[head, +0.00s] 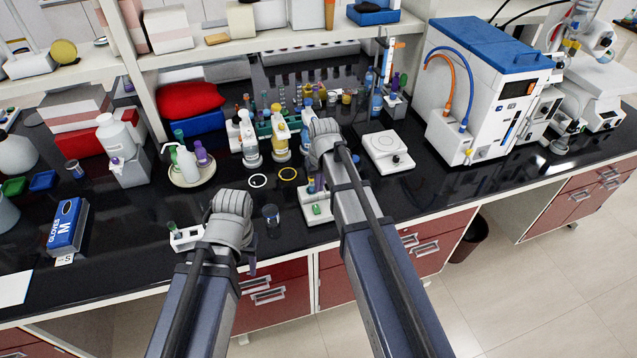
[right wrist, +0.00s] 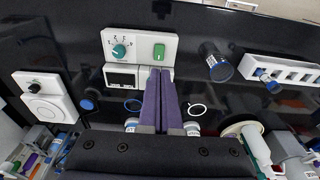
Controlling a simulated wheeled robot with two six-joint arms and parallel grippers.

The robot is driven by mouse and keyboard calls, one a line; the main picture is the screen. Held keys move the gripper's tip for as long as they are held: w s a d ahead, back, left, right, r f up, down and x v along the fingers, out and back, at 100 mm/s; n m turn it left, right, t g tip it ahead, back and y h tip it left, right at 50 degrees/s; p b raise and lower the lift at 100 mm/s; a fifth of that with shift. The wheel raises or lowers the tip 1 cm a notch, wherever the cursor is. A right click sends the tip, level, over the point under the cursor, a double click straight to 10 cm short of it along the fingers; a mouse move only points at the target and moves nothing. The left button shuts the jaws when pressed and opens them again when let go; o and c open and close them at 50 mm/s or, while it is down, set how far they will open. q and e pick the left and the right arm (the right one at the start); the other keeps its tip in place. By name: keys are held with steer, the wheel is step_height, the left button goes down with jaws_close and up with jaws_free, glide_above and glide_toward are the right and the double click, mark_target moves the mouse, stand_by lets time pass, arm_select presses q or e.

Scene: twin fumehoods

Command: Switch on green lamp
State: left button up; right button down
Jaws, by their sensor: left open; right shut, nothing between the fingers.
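In the head view the box (head: 318,213) stands near the bench's front edge, partly hidden by my right arm. My right gripper (right wrist: 160,70) is shut and empty. Its purple fingertips appear just below the green rectangle in the picture; contact cannot be told. My left gripper (head: 250,268) is open at the bench front, mostly hidden behind its own arm.
A glass beaker (head: 271,215) and a small white tube rack (head: 187,238) stand left of the box. A white hotplate (head: 388,152) stands to the right. Bottles and tube racks crowd the back.

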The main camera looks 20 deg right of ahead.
mark_target(315, 206)
arm_select(q)
steer(key=shift+r+p, duration=0.35)
steer(key=shift+r, duration=0.4)
arm_select(e)
steer(key=shift+s+r, duration=0.1)
steer(key=shift+r, duration=0.65)
steer(key=shift+w+t, duration=0.3)
steer(key=shift+w, duration=0.4)
arm_select(q)
steer(key=shift+f, duration=0.1)
arm_select(e)
steer(key=w+f+b, duration=0.1)
steer(key=f+b, duration=0.8)
steer(key=w+f+b, duration=0.1)
steer(key=f+b, duration=0.3)
steer(key=shift+w+f+b, duration=0.3)
steer(key=shift+b, duration=0.1)
arm_select(q)
step_height(315, 206, down, 14)
steer(key=shift+r, duration=0.2)
arm_select(e)
steer(key=shift+w, duration=0.1)
